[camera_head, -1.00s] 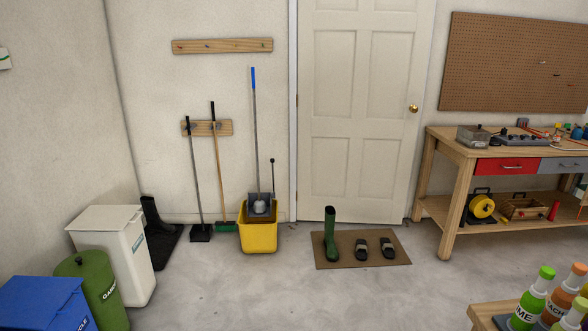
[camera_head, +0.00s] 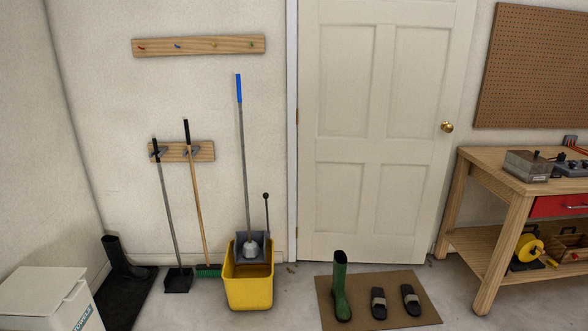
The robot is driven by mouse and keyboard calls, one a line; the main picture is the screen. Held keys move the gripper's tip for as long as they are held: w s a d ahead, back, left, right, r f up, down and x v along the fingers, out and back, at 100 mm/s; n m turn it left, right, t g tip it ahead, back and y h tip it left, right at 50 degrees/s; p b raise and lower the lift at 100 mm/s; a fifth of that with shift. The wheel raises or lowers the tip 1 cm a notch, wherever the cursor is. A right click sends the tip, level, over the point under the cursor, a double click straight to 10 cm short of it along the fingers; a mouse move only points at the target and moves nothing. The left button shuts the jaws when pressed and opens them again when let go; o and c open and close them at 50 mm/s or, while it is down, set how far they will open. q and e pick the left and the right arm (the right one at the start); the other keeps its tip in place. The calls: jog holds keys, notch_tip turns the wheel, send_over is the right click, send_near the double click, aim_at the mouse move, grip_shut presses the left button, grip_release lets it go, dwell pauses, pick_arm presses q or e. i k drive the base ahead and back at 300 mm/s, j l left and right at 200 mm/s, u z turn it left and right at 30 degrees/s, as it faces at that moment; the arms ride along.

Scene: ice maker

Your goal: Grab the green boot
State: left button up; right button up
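The green boot (camera_head: 341,287) stands upright on the left part of a brown doormat (camera_head: 393,315) in front of the white door. A pair of dark sandals (camera_head: 394,302) lies to the right of the boot on the same mat. Nothing covers the boot in the head view. Neither of my grippers shows in this view.
A yellow mop bucket (camera_head: 248,285) stands left of the mat, with a broom (camera_head: 198,210) beside it. A black boot (camera_head: 123,260) is on a dark mat at far left, behind a white bin (camera_head: 45,297). A wooden workbench (camera_head: 500,205) is at right. Floor between bucket and mat is clear.

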aim_at(343, 311)
jog(key=i+z, duration=0.1)
jog(key=i, duration=0.75)
jog(key=i+j+z, duration=0.1)
jog(key=i, duration=0.8)
